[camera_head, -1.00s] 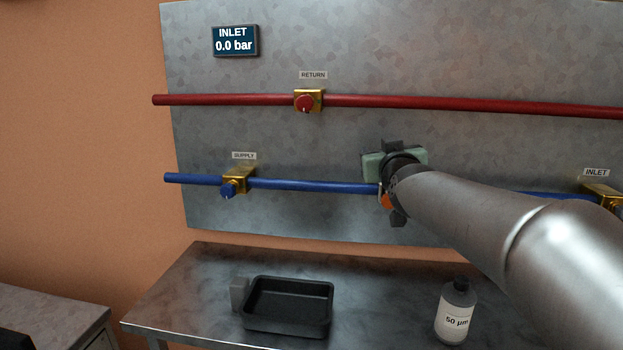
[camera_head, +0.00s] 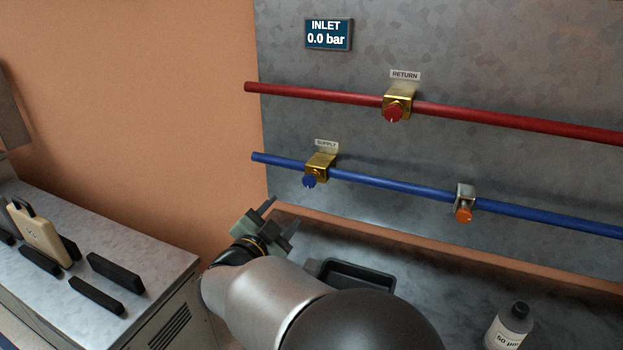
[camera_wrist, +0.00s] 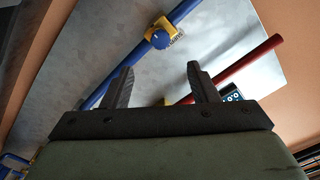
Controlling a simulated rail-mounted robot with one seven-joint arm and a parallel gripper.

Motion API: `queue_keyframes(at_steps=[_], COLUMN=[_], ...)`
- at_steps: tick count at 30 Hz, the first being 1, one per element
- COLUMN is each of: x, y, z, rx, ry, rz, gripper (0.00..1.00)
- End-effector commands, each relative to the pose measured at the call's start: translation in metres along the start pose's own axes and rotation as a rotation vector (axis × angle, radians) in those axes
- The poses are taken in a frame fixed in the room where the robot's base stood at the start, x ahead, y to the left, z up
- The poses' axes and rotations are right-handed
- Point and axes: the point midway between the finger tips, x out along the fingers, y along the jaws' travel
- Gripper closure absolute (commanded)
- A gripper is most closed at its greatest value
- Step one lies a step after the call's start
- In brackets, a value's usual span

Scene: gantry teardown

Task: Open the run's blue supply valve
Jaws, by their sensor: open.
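The blue supply valve is a brass block (camera_head: 320,166) on the blue pipe, with a blue knob (camera_head: 309,181) facing out below the SUPPLY label (camera_head: 326,143). In the wrist view the blue knob (camera_wrist: 161,40) shows ahead of the fingers, above the gap between them. My gripper (camera_head: 281,221) is open and empty, below and left of the knob and apart from it. The gripper also shows in the wrist view (camera_wrist: 160,82), with its two fingers spread. The display (camera_head: 327,34) reads INLET 0.0 bar.
A red pipe with a RETURN valve (camera_head: 397,105) runs above. An orange-knobbed fitting (camera_head: 464,205) sits on the blue pipe to the right. A black tray (camera_head: 362,273) and a 50 µm bottle (camera_head: 508,327) stand on the bench. A side cabinet (camera_head: 150,255) holds black bars at left.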

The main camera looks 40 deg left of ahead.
Motion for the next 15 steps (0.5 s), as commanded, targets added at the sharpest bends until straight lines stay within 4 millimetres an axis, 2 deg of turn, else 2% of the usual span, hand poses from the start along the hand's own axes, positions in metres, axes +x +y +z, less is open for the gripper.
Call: queue_keyframes(at_steps=[3, 15], x=[0.028, 0.112], y=[0.0, -0.001], z=[-0.002, -0.002], rx=[-0.001, -0.001], ry=[0.002, 0.001], rz=[0.002, 0.0], gripper=[0.46, 0.46])
